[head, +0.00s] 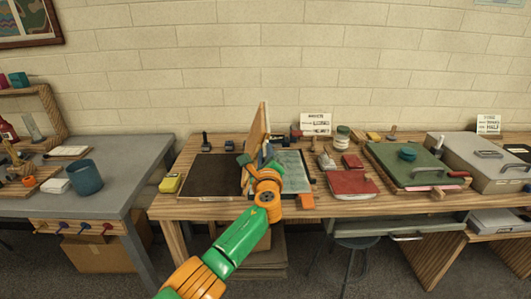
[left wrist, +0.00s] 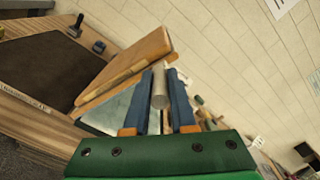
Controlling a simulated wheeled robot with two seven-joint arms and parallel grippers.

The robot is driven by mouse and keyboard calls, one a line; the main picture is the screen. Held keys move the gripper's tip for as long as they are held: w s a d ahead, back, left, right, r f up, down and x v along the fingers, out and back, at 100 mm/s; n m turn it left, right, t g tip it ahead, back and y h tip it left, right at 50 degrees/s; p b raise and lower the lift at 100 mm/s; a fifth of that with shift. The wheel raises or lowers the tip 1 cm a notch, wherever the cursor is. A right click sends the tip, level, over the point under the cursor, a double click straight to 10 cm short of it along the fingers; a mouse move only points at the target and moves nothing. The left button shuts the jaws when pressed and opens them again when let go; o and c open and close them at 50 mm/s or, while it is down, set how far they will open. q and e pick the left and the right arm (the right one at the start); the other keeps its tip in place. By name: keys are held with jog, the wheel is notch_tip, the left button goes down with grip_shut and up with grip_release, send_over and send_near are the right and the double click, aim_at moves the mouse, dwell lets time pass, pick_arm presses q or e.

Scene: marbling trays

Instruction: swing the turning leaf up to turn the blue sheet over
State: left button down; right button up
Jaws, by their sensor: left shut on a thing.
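The turning leaf (head: 257,130) is a wooden panel standing nearly upright on the middle table. It also shows as a tilted wooden board in the left wrist view (left wrist: 130,65). My left gripper (head: 262,165) is at the right side of the leaf. In the left wrist view its blue fingers (left wrist: 162,95) are shut on a pale round handle (left wrist: 160,90) beside the leaf. A pale blue-grey surface (head: 293,168) lies flat right of the leaf; I cannot tell whether it is the blue sheet. My right gripper is out of view.
A dark flat bed (head: 207,176) lies open left of the leaf. Red books (head: 350,184), a jar (head: 342,138) and a green-topped tray (head: 405,165) stand to the right. A blue cup (head: 86,177) is on the left table.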

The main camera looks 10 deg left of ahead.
pick_arm(q)
jog(key=shift+r, duration=0.1)
dwell(0.3)
jog(key=c, duration=1)
grip_release()
jog(key=shift+w+d, duration=0.1)
jog(key=shift+s+d+p, duration=0.1)
jog(key=shift+s+p, duration=0.25)
jog(key=shift+p, duration=0.1)
jog(key=shift+p+v, duration=0.95)
jog(key=shift+v, duration=2.3)
